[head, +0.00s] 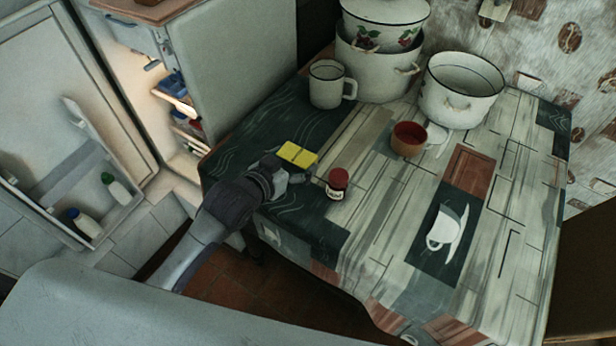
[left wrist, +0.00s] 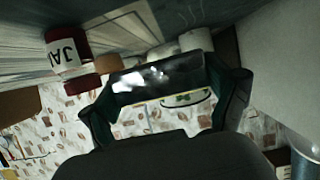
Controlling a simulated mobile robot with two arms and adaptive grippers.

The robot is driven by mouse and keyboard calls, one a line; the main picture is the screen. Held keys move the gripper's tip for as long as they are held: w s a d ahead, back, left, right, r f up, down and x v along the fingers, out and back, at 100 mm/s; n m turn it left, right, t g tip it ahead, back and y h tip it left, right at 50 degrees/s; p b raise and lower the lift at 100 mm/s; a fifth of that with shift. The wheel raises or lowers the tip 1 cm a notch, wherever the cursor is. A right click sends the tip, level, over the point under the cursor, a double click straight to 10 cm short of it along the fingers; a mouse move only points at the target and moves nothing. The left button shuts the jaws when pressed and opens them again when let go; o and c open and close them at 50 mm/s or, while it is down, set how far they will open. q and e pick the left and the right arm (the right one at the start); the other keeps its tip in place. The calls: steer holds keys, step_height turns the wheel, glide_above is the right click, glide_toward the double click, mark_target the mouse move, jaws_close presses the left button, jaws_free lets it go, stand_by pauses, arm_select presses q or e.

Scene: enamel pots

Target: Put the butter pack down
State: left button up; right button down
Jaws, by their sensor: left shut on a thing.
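The butter pack (head: 298,154) is a small yellow block at the table's near left edge in the head view. My left gripper (head: 287,170) is shut on it from the near side. In the left wrist view the pack (left wrist: 155,78) shows as a dark, shiny slab between the two fingers of my left gripper (left wrist: 165,90). I cannot tell whether the pack touches the tabletop or hangs just above it. My right gripper is not in view.
A red-lidded jar (head: 337,184) stands close right of the gripper; it also shows in the left wrist view (left wrist: 68,58). A white mug (head: 326,86), pots (head: 462,90) and a brown cup (head: 408,139) stand farther back. The table (head: 375,225) is clear in front. An open fridge (head: 170,110) is left.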

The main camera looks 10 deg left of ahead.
arm_select(q)
steer(key=shift+f+b, duration=0.3)
steer(key=shift+f, duration=2.85)
steer(key=shift+f, duration=0.1)
steer(key=o, duration=1.1)
steer(key=shift+s+f, duration=0.1)
steer(key=shift+c, duration=0.2)
